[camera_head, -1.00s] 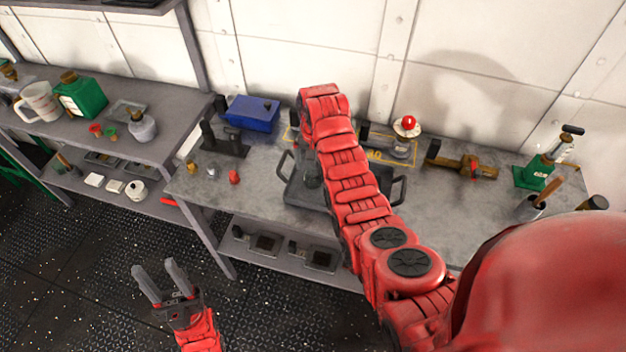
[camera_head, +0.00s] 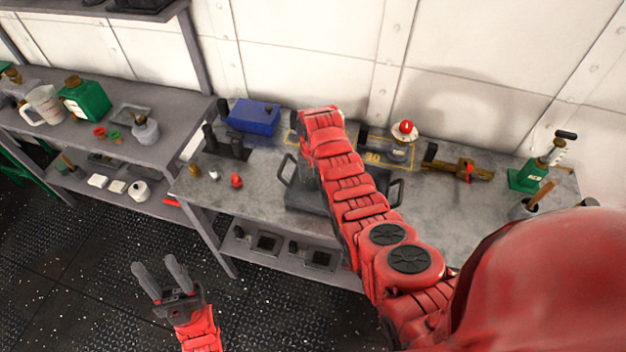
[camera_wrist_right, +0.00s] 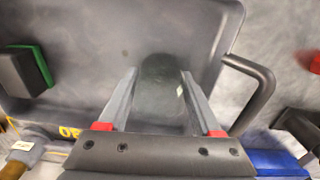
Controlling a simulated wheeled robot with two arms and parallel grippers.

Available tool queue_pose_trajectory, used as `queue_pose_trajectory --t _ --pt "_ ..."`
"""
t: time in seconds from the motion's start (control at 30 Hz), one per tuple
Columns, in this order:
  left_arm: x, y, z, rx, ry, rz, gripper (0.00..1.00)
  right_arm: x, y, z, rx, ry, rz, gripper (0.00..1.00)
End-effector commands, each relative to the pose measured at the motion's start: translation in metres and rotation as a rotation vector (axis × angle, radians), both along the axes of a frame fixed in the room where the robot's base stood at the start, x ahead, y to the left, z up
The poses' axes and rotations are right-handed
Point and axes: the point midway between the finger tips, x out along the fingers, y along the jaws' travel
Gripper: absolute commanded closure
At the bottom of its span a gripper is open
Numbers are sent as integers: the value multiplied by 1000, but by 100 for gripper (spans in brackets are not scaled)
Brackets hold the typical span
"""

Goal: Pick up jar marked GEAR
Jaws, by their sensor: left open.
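In the right wrist view a dark grey rounded thing (camera_wrist_right: 160,85), perhaps a jar, stands on the grey tray (camera_wrist_right: 75,95). A small pale patch on its right side is too small to read. My right gripper (camera_wrist_right: 159,78) has a finger on each side of it; whether they touch it I cannot tell. My left gripper (camera_head: 158,277) is open and empty, low over the floor. I can read no GEAR marking.
On the bench stand a blue box (camera_head: 252,117), a red knob-like thing (camera_head: 236,180), a red-topped device (camera_head: 404,140), a brown tool (camera_head: 460,168) and a green bottle (camera_head: 530,175). The tray has raised handles (camera_wrist_right: 255,85). The left shelf (camera_head: 180,115) holds several containers.

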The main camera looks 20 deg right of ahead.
Motion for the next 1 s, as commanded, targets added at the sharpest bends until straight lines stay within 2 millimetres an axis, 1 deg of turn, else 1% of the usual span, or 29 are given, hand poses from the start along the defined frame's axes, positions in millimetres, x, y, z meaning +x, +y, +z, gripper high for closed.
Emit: queue_pose_trajectory --t 0.03,0.17,0.2,0.23,0.5,0.67,0.83,0.9,0.93,1.0 --pt "0 0 0 0 0 0 53 0 0 0 0 0 0 59" --pt "0 0 0 0 0 0 53 0 0 0 0 0 0 83" --pt "0 0 0 0 0 0 53 0 0 0 0 0 0 90" --pt "0 0 0 0 0 0 53 0 0 0 0 0 0 93" --pt "0 0 -1 0 0 0 53 0 0 0 0 0 0 93" --pt "0 0 -5 0 0 0 53 1 0 4 0 -2 0 93" --pt "0 0 -18 0 0 0 53 1 0 16 -1 -5 0 93" --pt "0 0 -32 0 0 0 53 2 0 27 -1 -8 0 93" --pt "0 0 -28 0 0 0 53 -1 2 35 -1 -9 1 93" --pt "0 0 -18 0 0 0 53 -14 11 38 0 -2 3 93"
